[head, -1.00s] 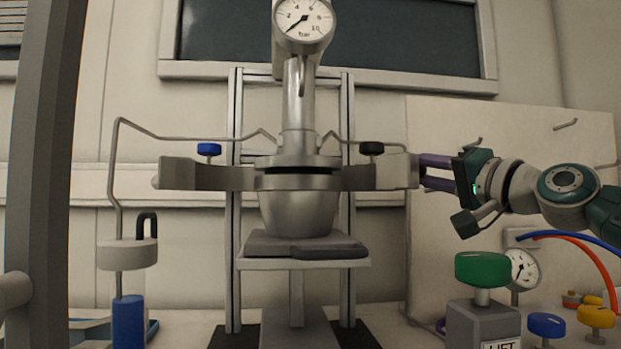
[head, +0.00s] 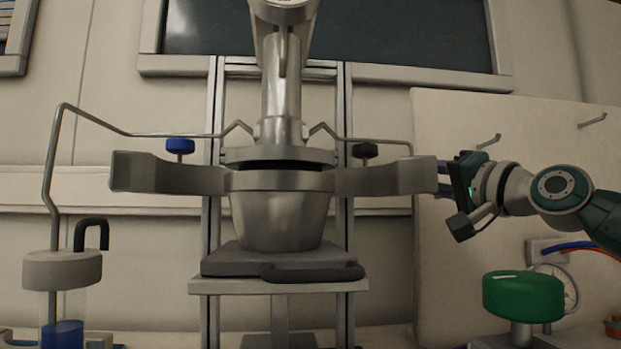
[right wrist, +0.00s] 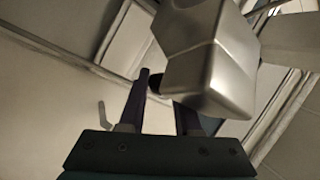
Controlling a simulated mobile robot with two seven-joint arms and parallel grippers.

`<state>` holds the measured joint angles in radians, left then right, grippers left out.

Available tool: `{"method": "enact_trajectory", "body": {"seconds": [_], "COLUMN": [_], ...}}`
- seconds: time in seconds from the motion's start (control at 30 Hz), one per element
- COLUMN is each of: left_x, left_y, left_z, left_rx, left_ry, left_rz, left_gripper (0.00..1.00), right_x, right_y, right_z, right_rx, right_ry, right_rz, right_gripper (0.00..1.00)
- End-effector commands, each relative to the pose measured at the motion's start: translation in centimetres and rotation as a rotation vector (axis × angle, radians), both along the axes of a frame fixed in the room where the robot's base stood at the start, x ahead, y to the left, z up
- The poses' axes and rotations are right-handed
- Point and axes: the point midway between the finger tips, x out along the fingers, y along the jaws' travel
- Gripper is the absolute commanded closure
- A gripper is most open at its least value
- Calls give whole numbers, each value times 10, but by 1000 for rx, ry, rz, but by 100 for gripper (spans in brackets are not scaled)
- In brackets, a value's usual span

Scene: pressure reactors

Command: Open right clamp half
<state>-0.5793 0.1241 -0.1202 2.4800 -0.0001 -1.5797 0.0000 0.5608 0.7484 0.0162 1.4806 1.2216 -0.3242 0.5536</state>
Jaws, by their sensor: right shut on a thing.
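The pressure reactor has a grey metal vessel (head: 280,215) under a lid flange (head: 280,156), with a dark gap between them. The left clamp half (head: 165,175) sticks out to the left at flange height. The right clamp half (head: 388,179) sticks out to the right, its blocky outer end at my right gripper (head: 446,178). My right gripper is shut on this end, its purple fingers mostly hidden behind it in the head view. The right wrist view shows the metal clamp end (right wrist: 208,75) large at my fingers (right wrist: 162,105). My left gripper is not in view.
Thin pipes run from the reactor head to both sides, above the clamp halves. A blue knob (head: 180,146) and a black knob (head: 366,151) sit above them. A capped bottle (head: 62,270) stands at left. A green knob (head: 523,296) and a gauge stand at lower right.

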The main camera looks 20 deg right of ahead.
Motion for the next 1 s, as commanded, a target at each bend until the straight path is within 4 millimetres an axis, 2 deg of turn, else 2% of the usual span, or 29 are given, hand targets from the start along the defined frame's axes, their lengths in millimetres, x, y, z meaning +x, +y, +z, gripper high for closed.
{"method": "enact_trajectory", "body": {"seconds": [0.47, 0.5, 0.73, 1.0], "left_x": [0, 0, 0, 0], "left_y": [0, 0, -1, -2], "left_z": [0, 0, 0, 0], "left_rx": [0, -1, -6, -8], "left_ry": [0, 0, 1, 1], "left_rz": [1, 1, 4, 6], "left_gripper": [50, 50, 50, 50], "right_x": [1, 1, 1, 0], "right_y": [-1, -1, 0, 0], "right_z": [-3, -3, -2, -1], "right_rx": [-5, -5, -4, -2], "right_ry": [6, 6, 4, 2], "right_rz": [-5, -5, -2, -1], "right_gripper": [100, 64, 38, 38]}}
